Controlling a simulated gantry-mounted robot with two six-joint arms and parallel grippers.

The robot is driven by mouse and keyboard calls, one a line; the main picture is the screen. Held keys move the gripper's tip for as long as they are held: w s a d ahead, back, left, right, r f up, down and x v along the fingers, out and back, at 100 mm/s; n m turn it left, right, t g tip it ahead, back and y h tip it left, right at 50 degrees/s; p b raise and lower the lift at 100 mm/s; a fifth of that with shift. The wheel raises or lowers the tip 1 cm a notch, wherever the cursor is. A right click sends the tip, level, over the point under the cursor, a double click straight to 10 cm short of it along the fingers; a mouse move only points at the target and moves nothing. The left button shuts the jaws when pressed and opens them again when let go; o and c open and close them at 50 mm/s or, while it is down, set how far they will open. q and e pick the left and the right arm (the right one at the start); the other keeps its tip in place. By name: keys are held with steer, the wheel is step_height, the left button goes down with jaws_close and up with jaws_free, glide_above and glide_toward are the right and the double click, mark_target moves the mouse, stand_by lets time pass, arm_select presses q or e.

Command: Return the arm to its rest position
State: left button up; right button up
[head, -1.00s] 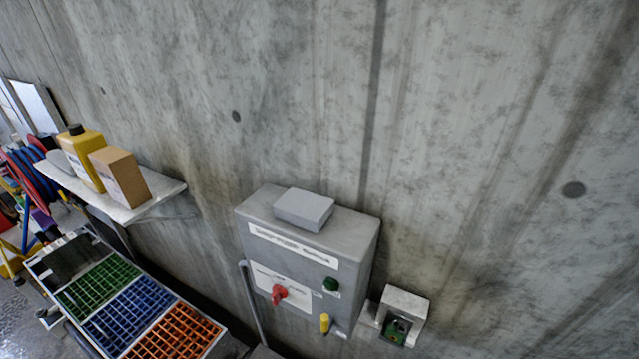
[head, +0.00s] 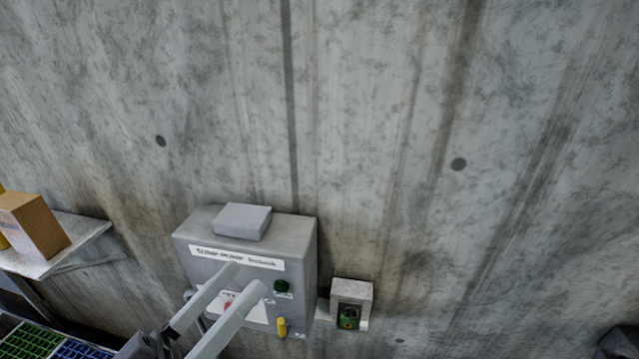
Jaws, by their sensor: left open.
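My left gripper (head: 246,278) comes in from the bottom left of the head view, its two long grey fingers spread apart and pointing up and right. It is open and nothing shows between the fingers as held. The fingers cross in front of the grey sump pump control box (head: 299,255) on the wall. The red switch (head: 228,306) on the box is partly hidden and shows between the fingers. I cannot tell whether the fingers touch the box. My right gripper is not seen.
A small grey case (head: 242,221) lies on the box. A small wall unit (head: 351,291) is to the right. A shelf (head: 88,236) with a cardboard box (head: 35,225) is at left. Bare concrete wall fills the upper view.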

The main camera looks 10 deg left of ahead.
arm_select(q)
step_height(320, 180, up, 13)
steer(key=s+d+m+t, duration=0.2)
steer(key=m+t, duration=0.1)
steer(key=s+a+r+n+t+y, duration=0.35)
steer(key=a+r+t+y, duration=0.35)
steer(key=y, duration=0.3)
step_height(320, 180, up, 15)
steer(key=p, duration=1.4)
steer(key=shift+w+g, duration=0.15)
steer(key=shift+g, duration=0.25)
steer(key=shift+a+r, duration=0.1)
